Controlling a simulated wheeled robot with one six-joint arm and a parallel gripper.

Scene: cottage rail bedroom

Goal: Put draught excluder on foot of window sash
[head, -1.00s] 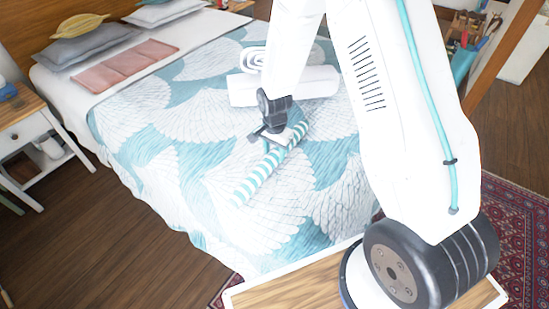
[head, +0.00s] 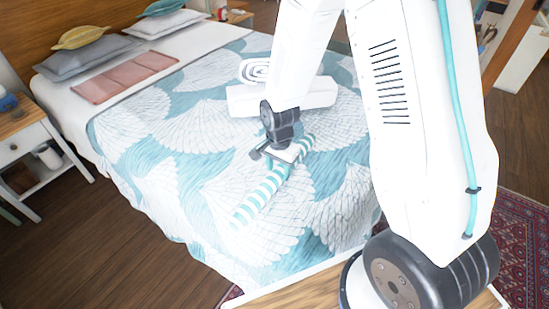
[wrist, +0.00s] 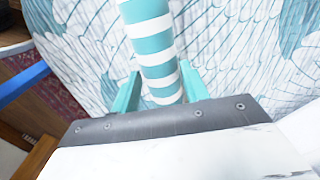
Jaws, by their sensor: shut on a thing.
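The draught excluder (head: 254,199) is a long roll with teal and white stripes, over the patterned bedspread. My gripper (head: 282,168) is shut on it partway along its length. In the wrist view the draught excluder (wrist: 150,45) runs up and away from between the two teal fingers of my gripper (wrist: 158,88), one finger on each side. In the head view its near end points to the lower left and its far end shows just beyond my gripper. I cannot tell whether it touches the bed. The window sash is not in view.
The bed (head: 170,130) fills the middle, with rolled white towels (head: 290,93) just behind my gripper. A folded pink cloth (head: 125,77) and cushions (head: 85,57) lie at the head end. A bedside table (head: 20,130) stands left. Wooden floor (head: 90,235) is clear at lower left.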

